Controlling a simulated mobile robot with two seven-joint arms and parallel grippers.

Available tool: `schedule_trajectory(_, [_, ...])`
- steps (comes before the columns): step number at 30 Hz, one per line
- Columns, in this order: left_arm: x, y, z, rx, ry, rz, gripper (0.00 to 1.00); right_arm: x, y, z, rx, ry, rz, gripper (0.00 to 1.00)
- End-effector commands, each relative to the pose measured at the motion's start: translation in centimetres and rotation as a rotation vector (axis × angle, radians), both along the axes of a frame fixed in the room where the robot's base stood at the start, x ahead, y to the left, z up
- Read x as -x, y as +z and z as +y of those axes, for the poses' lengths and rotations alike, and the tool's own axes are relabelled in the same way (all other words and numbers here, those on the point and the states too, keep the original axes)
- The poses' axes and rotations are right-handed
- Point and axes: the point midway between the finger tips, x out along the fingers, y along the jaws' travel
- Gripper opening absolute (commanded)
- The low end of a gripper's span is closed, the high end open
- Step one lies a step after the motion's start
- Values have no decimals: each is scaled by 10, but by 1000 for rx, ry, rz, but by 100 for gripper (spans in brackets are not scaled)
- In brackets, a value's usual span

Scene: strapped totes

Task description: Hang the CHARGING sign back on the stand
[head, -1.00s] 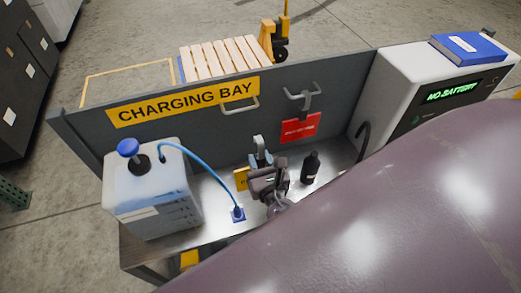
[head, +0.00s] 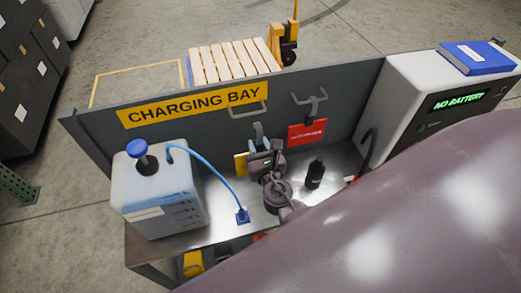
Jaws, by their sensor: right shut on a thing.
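My right gripper (head: 262,158) is over the metal bench, close in front of the grey back panel. It is shut on a small yellow sign (head: 241,165), which shows partly at its left side; my gripper hides the rest and no lettering can be read. A light grey hooked piece (head: 258,135) rises just behind the gripper; I cannot tell whether it touches the sign. A grey forked hook (head: 311,103) is on the panel to the right, with a red sign (head: 307,132) below it. My left gripper is out of view.
A white canister (head: 155,190) with a blue knob stands left, its blue hose ending at a blue fitting (head: 242,216). A black bottle (head: 315,173) stands right of my gripper. A white charger (head: 405,100) reads NO BATTERY. My own body covers the lower right.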

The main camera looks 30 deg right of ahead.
Motion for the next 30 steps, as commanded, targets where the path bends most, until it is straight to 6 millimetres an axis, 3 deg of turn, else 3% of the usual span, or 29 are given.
schedule_trajectory(30, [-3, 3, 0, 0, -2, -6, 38, -64, 1, -16, 0, 1, -2, 0])
